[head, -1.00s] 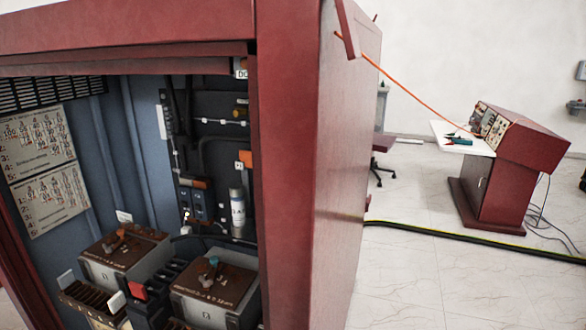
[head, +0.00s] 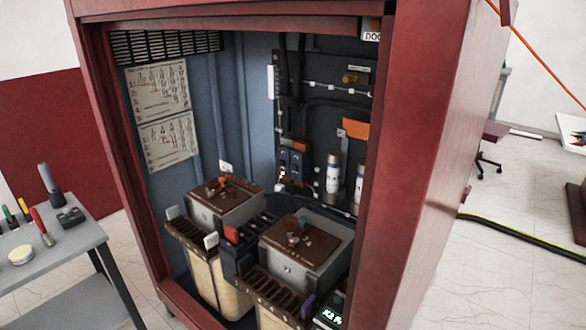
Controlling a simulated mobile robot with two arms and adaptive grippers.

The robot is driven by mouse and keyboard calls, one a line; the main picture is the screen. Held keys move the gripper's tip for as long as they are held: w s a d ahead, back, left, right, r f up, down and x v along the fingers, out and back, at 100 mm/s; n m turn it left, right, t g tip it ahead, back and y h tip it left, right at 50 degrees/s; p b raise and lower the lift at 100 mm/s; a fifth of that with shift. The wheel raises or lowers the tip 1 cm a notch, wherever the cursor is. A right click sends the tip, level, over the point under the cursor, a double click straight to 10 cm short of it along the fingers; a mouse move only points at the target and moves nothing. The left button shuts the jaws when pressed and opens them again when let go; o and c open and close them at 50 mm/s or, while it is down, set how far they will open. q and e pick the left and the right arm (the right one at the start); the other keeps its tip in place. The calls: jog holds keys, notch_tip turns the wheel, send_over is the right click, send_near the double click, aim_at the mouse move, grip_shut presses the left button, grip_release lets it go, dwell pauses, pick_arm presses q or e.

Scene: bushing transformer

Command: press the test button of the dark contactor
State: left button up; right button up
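Neither of my grippers is in view. The open red cabinet (head: 425,150) stands in front of me. On its dark back panel (head: 322,75) sits a dark device with blue faces (head: 291,162), beside white cylinders (head: 333,172). Another black device with a red part (head: 232,234) lies between two units with brown tops, the left unit (head: 222,198) and the right unit (head: 303,240). I cannot tell for sure which dark device is the contactor, and no test button can be made out at this size.
A grey table (head: 75,248) with several tools and a roll of tape (head: 21,255) stands left of the cabinet. A black cable (head: 525,238) runs over the floor at right. A white tabletop (head: 572,127) shows at the right edge. Tiled floor (head: 475,285) is clear at lower right.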

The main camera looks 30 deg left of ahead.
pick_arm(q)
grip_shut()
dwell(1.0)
